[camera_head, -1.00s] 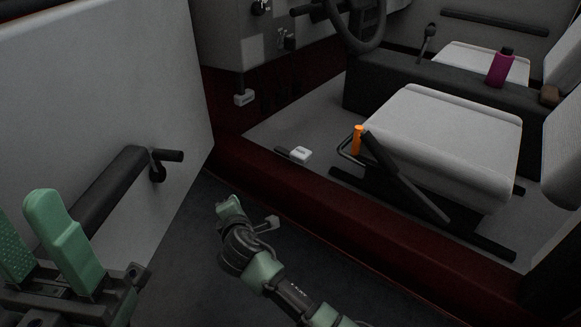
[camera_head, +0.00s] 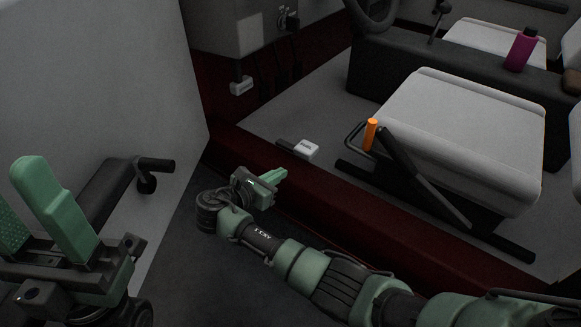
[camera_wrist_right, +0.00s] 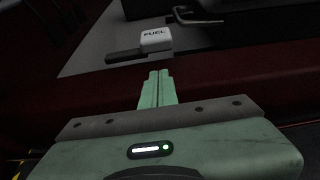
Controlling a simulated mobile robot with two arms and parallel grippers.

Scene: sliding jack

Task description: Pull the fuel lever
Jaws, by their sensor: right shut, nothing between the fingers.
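The fuel lever is a white block (camera_head: 306,149) with a dark arm on the car floor, just inside the dark red sill. In the right wrist view the white block (camera_wrist_right: 156,39) reads "FUEL", and its dark arm (camera_wrist_right: 125,56) lies to its left. My right gripper (camera_head: 279,176) is outside the sill, short of the lever, and points towards the car. In the right wrist view its fingers (camera_wrist_right: 157,78) are together and empty, below the lever and apart from it. My left gripper (camera_head: 38,215) is at the lower left by the door, with its green fingers apart and nothing visible between them.
The dark red sill (camera_head: 330,205) runs between my right gripper and the lever. The floor around the lever is largely clear.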

